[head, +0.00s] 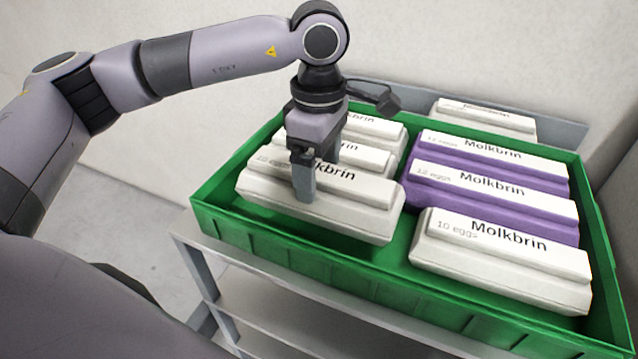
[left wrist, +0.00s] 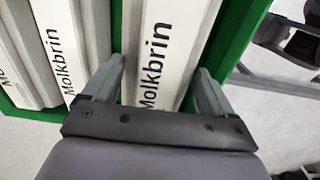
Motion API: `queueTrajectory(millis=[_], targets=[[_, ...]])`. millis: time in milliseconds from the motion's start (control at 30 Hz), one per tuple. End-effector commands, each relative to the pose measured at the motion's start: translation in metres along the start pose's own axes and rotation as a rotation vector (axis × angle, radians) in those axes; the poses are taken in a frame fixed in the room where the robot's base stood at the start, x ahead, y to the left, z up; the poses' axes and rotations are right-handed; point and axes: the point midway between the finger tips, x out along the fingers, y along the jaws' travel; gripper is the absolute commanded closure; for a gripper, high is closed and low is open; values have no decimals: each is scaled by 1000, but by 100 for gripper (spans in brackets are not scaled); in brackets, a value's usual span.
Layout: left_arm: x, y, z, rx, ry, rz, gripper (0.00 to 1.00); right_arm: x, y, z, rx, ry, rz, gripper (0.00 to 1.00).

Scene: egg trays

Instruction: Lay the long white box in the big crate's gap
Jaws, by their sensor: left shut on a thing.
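The long white box (head: 350,208), labelled Molkbrin, is at the front left of the big green crate (head: 350,275), by the front wall. My left gripper (head: 318,175) points down over it and is shut on it. In the left wrist view, the gripper (left wrist: 162,85) has one finger on each long side of the white box (left wrist: 155,50). The box's underside is hidden, so I cannot tell whether it touches the crate floor. My right gripper is not in view.
More white boxes lie behind it in the left column. The right column has a white box (head: 500,262) in front and purple-and-white boxes (head: 490,193) behind. Green floor shows between the columns. The crate stands on a grey shelf rack (head: 232,258). Another white box (head: 487,113) is behind the crate.

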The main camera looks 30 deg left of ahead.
Motion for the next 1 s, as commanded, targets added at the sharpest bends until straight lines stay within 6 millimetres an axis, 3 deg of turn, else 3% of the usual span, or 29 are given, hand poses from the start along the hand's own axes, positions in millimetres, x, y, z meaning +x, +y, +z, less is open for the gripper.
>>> queueTrajectory(millis=[300, 667, 700, 733, 1000], targets=[[37, 0, 0, 1, -1, 1, 74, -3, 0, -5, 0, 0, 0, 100], [42, 0, 0, 1, -2, 4, 74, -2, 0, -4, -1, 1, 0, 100], [44, 0, 0, 1, 0, 1, 11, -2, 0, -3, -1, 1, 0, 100], [44, 0, 0, 1, 0, 1, 1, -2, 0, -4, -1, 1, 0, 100], [42, 0, 0, 1, 0, 0, 0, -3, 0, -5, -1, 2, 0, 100]])
